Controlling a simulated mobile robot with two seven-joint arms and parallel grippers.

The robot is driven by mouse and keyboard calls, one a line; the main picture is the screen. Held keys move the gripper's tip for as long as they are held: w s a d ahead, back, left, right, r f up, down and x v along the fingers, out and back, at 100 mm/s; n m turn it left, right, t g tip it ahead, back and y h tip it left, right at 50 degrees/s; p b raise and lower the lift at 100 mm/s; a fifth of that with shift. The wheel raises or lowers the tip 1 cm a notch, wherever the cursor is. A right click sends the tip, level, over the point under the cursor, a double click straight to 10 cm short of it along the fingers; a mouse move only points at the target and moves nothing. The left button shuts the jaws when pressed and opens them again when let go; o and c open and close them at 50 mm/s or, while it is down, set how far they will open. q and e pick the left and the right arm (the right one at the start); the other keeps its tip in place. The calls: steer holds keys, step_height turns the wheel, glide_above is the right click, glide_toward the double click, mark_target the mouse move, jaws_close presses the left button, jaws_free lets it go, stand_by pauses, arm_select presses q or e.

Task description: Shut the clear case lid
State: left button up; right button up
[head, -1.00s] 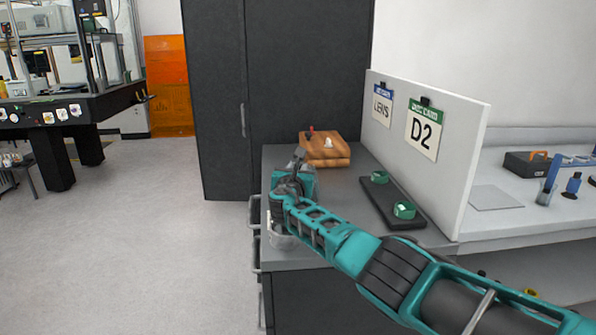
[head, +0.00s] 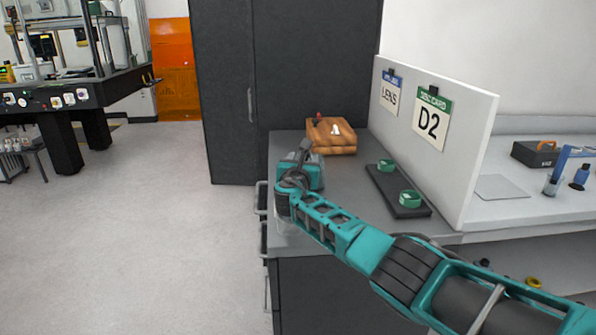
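My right arm reaches in from the right across the grey counter (head: 345,185). Its gripper (head: 302,150) is over the counter's left part, in front of the wooden box; whether its fingers are open or shut is too small to tell. My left gripper is not in view.
A wooden box (head: 331,137) with small items on top stands at the counter's back. A black tray (head: 385,184) with two green rings lies to the right, beside a white partition (head: 455,165) with LENS and D2 signs. Open floor (head: 120,250) lies left.

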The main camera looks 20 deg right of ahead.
steer(key=p+v, duration=0.2)
steer(key=v, duration=0.1)
steer(key=shift+s+r, duration=0.1)
steer(key=shift+r, duration=0.05)
steer(key=p+v, duration=0.2)
steer(key=v, duration=0.5)
steer(key=shift+s+a, duration=0.2)
steer(key=shift+s, duration=0.25)
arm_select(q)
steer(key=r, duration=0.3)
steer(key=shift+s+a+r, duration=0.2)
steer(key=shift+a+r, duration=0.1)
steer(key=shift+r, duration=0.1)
arm_select(e)
steer(key=shift+s, duration=0.15)
steer(key=shift+f, duration=0.2)
